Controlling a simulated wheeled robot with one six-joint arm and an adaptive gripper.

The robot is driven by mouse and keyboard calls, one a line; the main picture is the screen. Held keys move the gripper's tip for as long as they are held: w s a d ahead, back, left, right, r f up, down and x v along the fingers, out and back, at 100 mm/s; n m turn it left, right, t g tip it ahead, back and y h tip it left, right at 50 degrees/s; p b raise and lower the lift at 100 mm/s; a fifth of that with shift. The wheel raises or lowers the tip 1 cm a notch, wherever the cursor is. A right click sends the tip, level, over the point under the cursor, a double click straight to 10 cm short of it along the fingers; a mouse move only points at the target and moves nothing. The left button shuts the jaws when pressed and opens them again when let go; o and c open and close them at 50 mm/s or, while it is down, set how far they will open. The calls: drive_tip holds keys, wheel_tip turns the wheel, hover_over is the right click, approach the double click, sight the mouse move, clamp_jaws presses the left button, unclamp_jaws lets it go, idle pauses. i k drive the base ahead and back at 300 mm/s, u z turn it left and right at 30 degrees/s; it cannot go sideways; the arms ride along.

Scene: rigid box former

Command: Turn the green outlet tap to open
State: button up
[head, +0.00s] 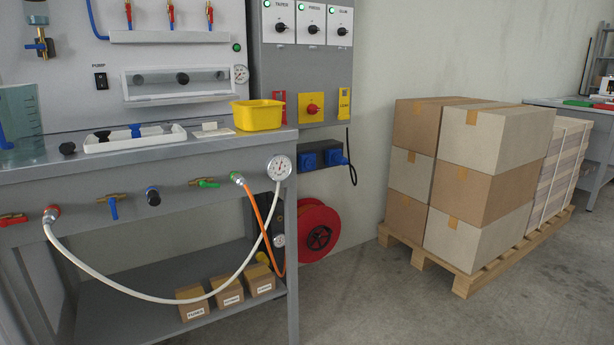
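The green outlet tap (207,184) sits on the front apron of the grey workbench, on a brass valve body. Its green lever lies roughly level, pointing right along the brass body. My gripper is not in the head view.
A white hose (150,298) loops from a red fitting up to the gauge (279,168), sagging below the green tap. An orange hose (264,225) hangs to its right. A yellow bin (258,115) and white tray (135,138) stand on the bench. Floor ahead of the pallet (465,280) is clear.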

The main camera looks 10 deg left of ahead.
sight(202, 184)
drive_tip(key=z, duration=1.05)
drive_tip(key=k, duration=1)
drive_tip(key=u, duration=1.35)
drive_tip(key=i, duration=0.5)
